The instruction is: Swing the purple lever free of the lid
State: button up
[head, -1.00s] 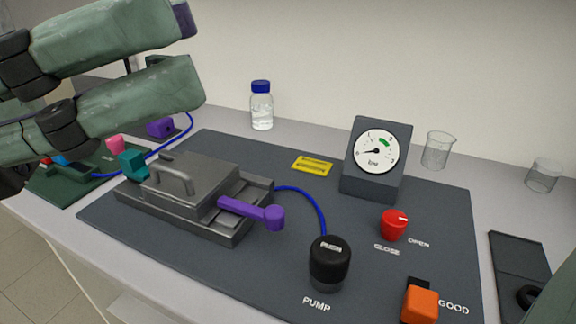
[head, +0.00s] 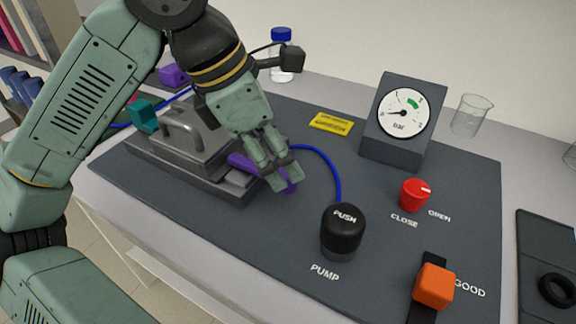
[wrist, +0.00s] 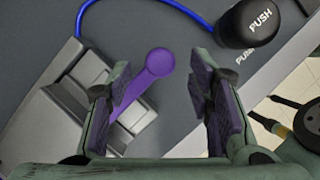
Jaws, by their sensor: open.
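The purple lever (head: 243,162) lies across the right end of the grey metal rig, and my gripper partly hides it in the head view.
A black PUSH pump knob (head: 342,230) stands to the right of the lever. Further right are a red valve knob (head: 415,194), a gauge (head: 398,120) and an orange switch (head: 434,286). A blue tube (head: 328,165) runs behind the gripper. The mat's front middle is clear.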

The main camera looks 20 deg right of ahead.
jog(key=shift+x, duration=2)
jog(key=shift+c, duration=0.2)
grip_shut()
